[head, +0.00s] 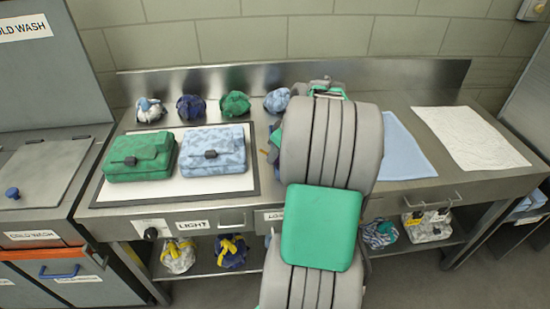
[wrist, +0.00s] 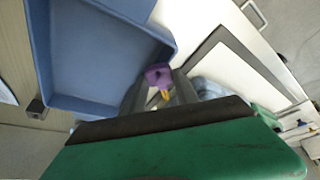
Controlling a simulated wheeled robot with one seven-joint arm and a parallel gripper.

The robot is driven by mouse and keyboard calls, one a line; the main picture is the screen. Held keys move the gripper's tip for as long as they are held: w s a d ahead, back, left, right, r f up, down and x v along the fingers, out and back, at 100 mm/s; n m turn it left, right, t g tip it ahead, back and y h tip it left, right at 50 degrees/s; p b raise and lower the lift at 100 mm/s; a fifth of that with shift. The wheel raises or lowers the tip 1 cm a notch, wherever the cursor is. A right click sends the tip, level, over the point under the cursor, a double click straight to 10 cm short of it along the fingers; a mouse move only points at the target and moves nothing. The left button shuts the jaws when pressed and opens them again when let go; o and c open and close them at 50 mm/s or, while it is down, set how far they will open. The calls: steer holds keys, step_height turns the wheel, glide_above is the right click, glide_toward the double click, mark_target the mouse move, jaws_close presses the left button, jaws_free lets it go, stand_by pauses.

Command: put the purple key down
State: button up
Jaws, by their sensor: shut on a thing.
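The purple key (wrist: 157,76) shows in the wrist view between the two grey fingers of my gripper (wrist: 160,86). My gripper is shut on it. A small yellow-orange part (wrist: 165,95) shows just below the purple part. A blue tray (wrist: 105,58) with raised walls lies left of the key in the wrist view; I cannot tell how high the key is above the surface. In the head view my own arm covers the gripper and the key.
A green bag (head: 140,158) and a light blue patterned bag (head: 213,152) lie on a dark-edged white mat (head: 180,192). Several bundled bags (head: 235,104) line the back. A blue cloth (head: 400,150) and a white cloth (head: 470,138) lie flat at right. The steel counter (head: 440,190) has bare room there.

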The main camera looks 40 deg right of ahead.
jaws_close()
